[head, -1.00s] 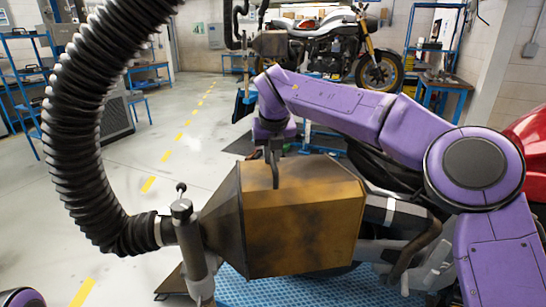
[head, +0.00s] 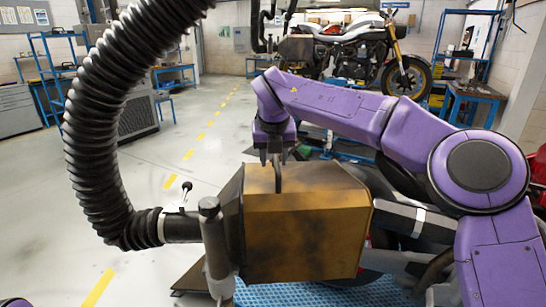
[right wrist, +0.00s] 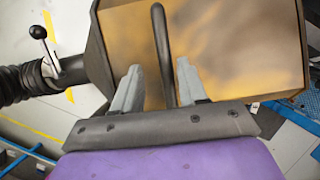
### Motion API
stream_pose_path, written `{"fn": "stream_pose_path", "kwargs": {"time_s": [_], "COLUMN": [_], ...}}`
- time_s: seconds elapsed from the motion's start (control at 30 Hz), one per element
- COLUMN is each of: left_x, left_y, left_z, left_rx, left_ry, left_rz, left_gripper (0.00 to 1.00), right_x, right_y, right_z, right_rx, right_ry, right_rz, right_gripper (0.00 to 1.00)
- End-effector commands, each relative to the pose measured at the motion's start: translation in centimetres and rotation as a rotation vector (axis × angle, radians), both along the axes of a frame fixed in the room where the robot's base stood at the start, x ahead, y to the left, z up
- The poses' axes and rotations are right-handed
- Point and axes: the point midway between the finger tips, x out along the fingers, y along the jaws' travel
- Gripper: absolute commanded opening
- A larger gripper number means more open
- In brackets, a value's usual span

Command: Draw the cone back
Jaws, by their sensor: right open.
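The cone is a scuffed orange-brown extraction hood (head: 300,235) with a dark tapered end at left, joined to a thick black ribbed hose (head: 95,130). A dark bar handle (head: 278,182) stands up from its top. My right gripper (head: 277,158) is above the hood at this handle. In the right wrist view, its two grey fingers (right wrist: 157,80) are open, one on each side of the handle (right wrist: 161,40), with gaps visible. The hood's far side and opening are hidden. My left gripper is not in view.
A grey post (head: 214,250) with a small lever (head: 186,190) stands by the hose joint. A blue perforated mat (head: 310,294) lies below the hood. Pale pipe-like parts (head: 405,262) lie right of it. Open floor (head: 150,215) extends left; a motorcycle (head: 365,55) stands behind.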

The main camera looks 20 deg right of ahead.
Motion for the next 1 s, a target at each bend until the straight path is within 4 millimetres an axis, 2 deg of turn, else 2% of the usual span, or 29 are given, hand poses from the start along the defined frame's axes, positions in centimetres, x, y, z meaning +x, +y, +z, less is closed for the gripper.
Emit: {"fn": "stream_pose_path", "kwargs": {"time_s": [0.17, 0.4, 0.5, 0.63, 1.0], "left_x": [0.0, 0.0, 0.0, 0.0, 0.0], "left_y": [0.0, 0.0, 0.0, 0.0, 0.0], "left_z": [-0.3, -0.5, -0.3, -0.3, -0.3], "left_rx": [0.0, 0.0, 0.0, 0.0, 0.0], "left_ry": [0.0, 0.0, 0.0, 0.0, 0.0], "left_rz": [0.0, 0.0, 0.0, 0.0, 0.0], "left_gripper": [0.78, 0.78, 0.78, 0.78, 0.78], "right_x": [-0.6, -2.6, -3.1, -3.5, -3.5], "right_y": [0.3, 1.3, 1.6, 1.7, 1.8], "right_z": [1.9, 7.2, 8.8, 9.6, 9.6], "right_rx": [0.0, -0.002, -0.002, -0.002, -0.002], "right_ry": [-0.004, -0.003, 0.0, 0.002, 0.003], "right_rz": [0.0, 0.001, 0.002, 0.002, 0.003], "right_gripper": [0.42, 0.42, 0.42, 0.42, 0.42]}}
